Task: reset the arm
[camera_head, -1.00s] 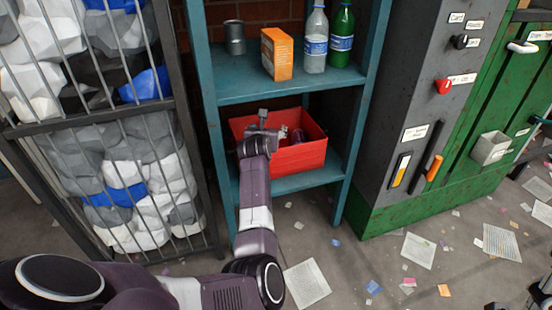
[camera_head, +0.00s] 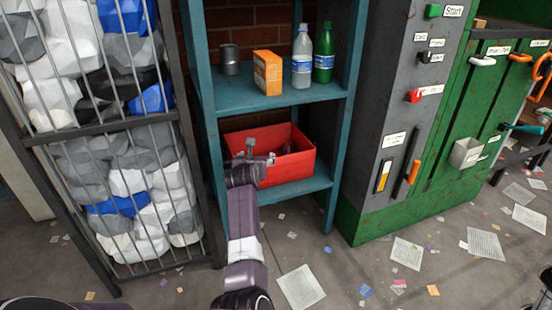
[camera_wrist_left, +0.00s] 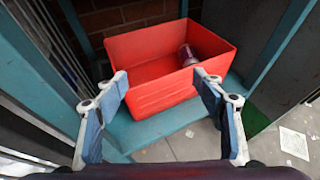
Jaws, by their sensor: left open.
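My left gripper (camera_head: 258,157) reaches up from the bottom of the head view, in front of the red bin on the lower shelf. In the left wrist view, the left gripper (camera_wrist_left: 163,98) is open, with its two fingers spread wide and nothing between them. The red bin (camera_wrist_left: 160,92) lies beyond the fingertips, and it also shows in the head view (camera_head: 290,172). A purple object (camera_wrist_left: 188,54) lies inside the bin, near its right back. My right gripper is not clearly seen.
The teal shelf (camera_head: 275,100) holds a grey can (camera_head: 229,60), an orange box (camera_head: 267,73), a clear bottle (camera_head: 302,58) and a green bottle (camera_head: 325,55). A barred cage (camera_head: 105,133) of wrapped lumps stands left. A green machine (camera_head: 400,214) stands right. Papers litter the floor.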

